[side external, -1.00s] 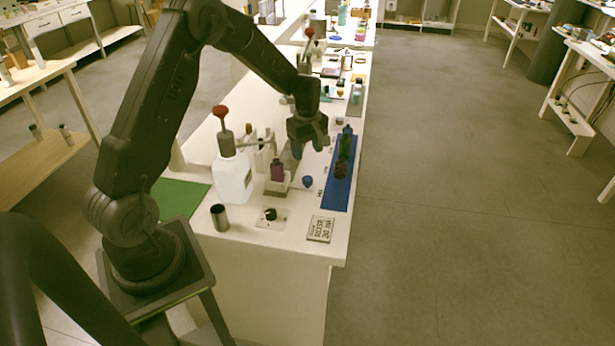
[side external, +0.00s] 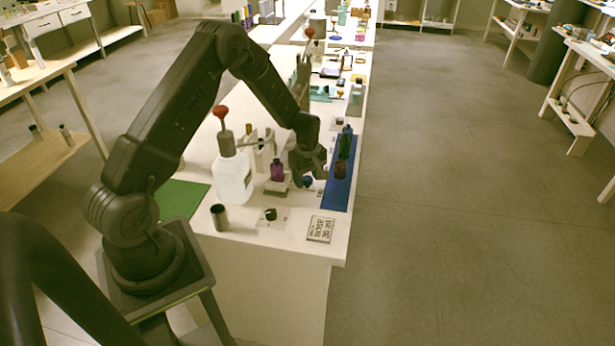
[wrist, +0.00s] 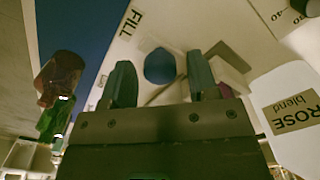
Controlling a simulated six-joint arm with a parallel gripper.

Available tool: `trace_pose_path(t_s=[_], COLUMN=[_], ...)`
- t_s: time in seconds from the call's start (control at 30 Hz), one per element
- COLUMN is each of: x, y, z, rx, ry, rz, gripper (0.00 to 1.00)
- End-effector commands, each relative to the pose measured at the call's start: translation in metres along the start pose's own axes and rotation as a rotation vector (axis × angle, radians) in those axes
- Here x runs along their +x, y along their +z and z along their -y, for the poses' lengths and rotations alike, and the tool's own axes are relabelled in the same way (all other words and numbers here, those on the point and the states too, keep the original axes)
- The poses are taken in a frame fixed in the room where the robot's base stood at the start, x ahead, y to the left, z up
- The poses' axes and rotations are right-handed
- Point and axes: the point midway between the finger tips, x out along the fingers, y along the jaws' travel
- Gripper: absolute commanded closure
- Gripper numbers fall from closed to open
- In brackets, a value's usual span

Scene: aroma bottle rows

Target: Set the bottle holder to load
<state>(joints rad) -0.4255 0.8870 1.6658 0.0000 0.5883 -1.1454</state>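The bottle holder (side external: 275,189) is a pale block on the white bench, with a small purple bottle (side external: 277,171) upright in it. A round blue knob (side external: 308,182) is just right of it; in the wrist view the knob (wrist: 160,66) lies between and beyond my fingertips. My gripper (side external: 304,178) points down, low over the knob, with its fingers apart and nothing held. I cannot tell whether they touch the knob. A FILL label (wrist: 130,22) shows beside the knob in the wrist view. I see no readable LOAD label.
A white pump jug (side external: 233,178) labelled ROSE blend stands left of the holder. A blue mat (side external: 337,187) with dark green and reddish bottles (side external: 342,165) is at the right edge. A dark cup (side external: 219,217), a dial plate (side external: 270,215) and a sign card (side external: 320,229) are in front.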

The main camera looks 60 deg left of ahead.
Motion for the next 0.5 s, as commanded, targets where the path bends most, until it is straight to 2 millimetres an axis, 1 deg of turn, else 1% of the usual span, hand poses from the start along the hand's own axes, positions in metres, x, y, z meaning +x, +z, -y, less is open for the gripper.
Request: trace_pose_path(t_s=[0.03, 0.07, 0.5], x=[-0.0002, -0.0002, -0.0004], y=[0.0, 0.0, 0.0001], z=[0.0, 0.0, 0.0001], rx=[0.0, 0.0, 0.0], ry=[0.0, 0.0, 0.0], rz=[0.0, 0.0, 0.0], gripper=[0.5, 0.53, 0.95])
